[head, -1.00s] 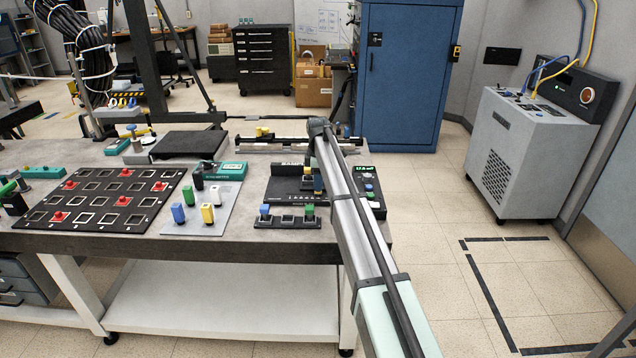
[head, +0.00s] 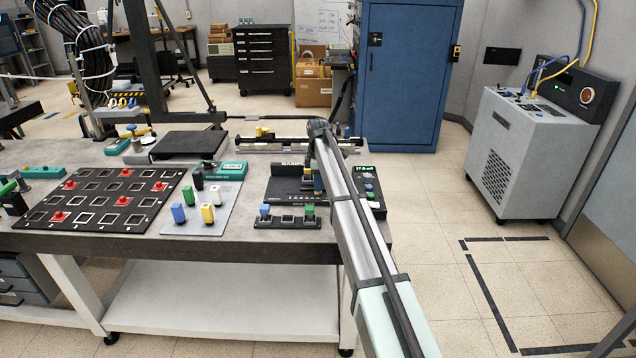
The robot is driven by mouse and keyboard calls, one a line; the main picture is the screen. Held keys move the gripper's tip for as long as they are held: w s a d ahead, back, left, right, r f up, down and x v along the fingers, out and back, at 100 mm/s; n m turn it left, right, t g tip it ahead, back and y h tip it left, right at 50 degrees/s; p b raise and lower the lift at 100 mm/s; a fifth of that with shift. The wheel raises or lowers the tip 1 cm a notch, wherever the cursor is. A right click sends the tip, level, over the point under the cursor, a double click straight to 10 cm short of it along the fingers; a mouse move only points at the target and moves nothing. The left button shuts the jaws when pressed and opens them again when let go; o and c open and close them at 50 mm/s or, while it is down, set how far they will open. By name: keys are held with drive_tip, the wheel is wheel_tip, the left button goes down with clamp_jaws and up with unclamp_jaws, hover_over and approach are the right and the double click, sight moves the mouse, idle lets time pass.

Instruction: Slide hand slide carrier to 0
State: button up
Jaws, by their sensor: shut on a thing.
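My gripper (head: 317,182) reaches down behind my forearm to the black panel device (head: 284,189) on the right part of the bench. It is shut on a small dark piece (head: 307,183) on that panel, which appears to be the slide carrier. My forearm hides much of the fingers and the right side of the panel. The panel has white markings along its front, too small to read, so the carrier's exact mark cannot be told.
A strip with blue and green knobs (head: 287,222) lies in front of the panel. A grey plate (head: 216,222) with coloured blocks and a black board (head: 85,211) with red pieces lie left. A long rail (head: 290,145) with a yellow part runs behind.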

drive_tip(key=shift+a, duration=5)
drive_tip(key=o, duration=0.8)
drive_tip(key=shift+r, duration=0.15)
wheel_tip(320, 180, up, 7)
idle(0.7)
